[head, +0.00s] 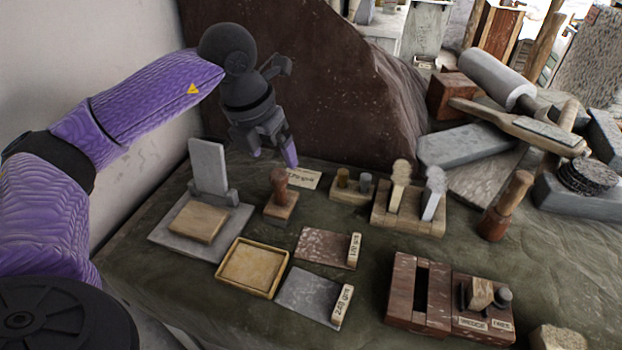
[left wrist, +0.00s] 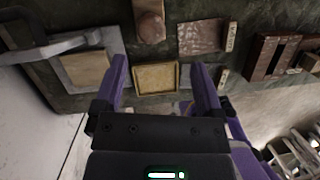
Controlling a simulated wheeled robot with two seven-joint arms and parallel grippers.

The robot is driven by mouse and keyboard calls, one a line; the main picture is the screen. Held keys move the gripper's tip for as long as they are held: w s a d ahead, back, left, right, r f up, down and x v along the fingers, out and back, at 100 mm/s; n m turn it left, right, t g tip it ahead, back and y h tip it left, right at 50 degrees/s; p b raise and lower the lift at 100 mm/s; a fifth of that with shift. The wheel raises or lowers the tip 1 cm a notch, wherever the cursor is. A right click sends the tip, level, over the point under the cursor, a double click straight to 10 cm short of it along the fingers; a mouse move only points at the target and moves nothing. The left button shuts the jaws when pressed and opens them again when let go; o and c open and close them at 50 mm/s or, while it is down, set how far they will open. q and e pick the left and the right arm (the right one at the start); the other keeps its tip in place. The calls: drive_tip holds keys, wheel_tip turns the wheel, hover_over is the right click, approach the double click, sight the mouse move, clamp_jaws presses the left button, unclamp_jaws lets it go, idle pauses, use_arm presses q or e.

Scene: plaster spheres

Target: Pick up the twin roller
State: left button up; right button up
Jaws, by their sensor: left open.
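I cannot tell surely which thing is the twin roller. A large pale grey roller (head: 497,80) lies among tools at the back right. A dark red-brown holder (head: 482,322) at the front right carries a wooden piece and a dark grey cylinder (head: 499,298). My left gripper (head: 272,152) is open and empty, above the far left of the bench. In the left wrist view its fingers (left wrist: 158,68) are spread, with a shallow yellow tray (left wrist: 157,91) seen below and between them. My right gripper is not in view.
A wooden-handled stamp (head: 281,198) stands below my left gripper. An upright grey plate (head: 208,167) is to its left. Two brushes stand in a wooden rack (head: 408,213). Labelled slabs (head: 325,249) lie mid-bench. A brown rock (head: 330,90) rises behind. Stone blocks crowd the right.

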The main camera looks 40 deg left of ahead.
sight(278, 174)
use_arm(q)
drive_tip(key=shift+y, duration=0.4)
drive_tip(key=b+x, duration=0.1)
drive_tip(key=x, duration=0.2)
drive_tip(key=b+x, duration=0.1)
drive_tip(key=x, duration=0.2)
drive_tip(key=b+x, duration=0.1)
drive_tip(key=x, duration=0.2)
drive_tip(key=shift+w+a+f, duration=0.15)
drive_tip(key=shift+a, duration=0.15)
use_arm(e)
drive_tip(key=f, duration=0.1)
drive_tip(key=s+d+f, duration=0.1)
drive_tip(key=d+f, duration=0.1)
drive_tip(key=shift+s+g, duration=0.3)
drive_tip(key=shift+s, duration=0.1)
use_arm(q)
drive_tip(key=shift+c, duration=1.1)
clamp_jaws()
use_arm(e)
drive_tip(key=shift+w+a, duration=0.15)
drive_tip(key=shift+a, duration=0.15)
